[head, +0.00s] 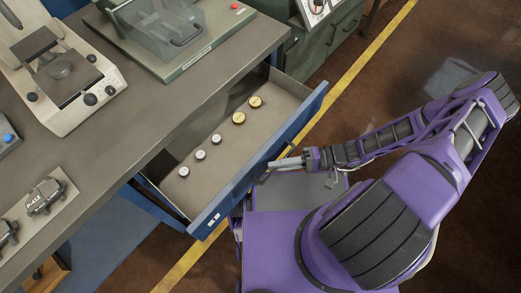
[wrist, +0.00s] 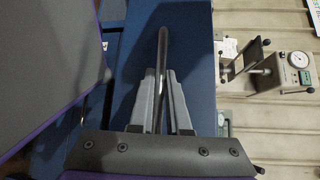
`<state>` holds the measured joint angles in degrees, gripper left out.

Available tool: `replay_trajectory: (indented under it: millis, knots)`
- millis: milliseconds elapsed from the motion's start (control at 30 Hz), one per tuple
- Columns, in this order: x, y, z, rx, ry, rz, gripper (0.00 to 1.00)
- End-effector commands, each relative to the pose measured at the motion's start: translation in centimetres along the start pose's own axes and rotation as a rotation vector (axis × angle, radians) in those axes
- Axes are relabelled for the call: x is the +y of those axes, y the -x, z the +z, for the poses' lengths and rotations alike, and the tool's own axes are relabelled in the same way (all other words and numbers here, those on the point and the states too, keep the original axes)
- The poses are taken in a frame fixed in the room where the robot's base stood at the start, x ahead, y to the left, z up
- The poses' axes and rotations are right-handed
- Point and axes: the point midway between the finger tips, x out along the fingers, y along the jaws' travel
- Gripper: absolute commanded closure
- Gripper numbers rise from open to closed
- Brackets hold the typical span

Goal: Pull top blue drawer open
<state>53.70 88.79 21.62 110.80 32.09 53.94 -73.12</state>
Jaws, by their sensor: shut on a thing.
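The top blue drawer (head: 232,198) is pulled well out from under the grey worktop, with its light interior showing. In the wrist view the blue drawer front (wrist: 195,65) fills the middle, with a dark bar handle (wrist: 162,50) across it. My gripper (head: 274,164) is at the middle of the drawer front. In the wrist view my gripper (wrist: 160,82) has its two grey fingers shut on the handle, one on each side.
Two brass-coloured round pieces (head: 246,110) and several white-topped ones (head: 200,155) lie in the drawer. The worktop (head: 130,120) bears a white instrument (head: 60,75), a green-based machine (head: 170,40) and metal parts (head: 45,195). A green cabinet (head: 325,45) stands behind. Brown floor is open at right.

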Motion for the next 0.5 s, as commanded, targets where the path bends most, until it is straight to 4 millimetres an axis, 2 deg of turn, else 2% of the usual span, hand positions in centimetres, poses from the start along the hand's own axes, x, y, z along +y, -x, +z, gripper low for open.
replay_trajectory:
  millis: [200,500]
  knots:
    - [0.7,2.4,2.3,0.002,0.001,0.000,1.00]
    - [1.0,3.6,3.5,0.000,0.002,-0.001,1.00]
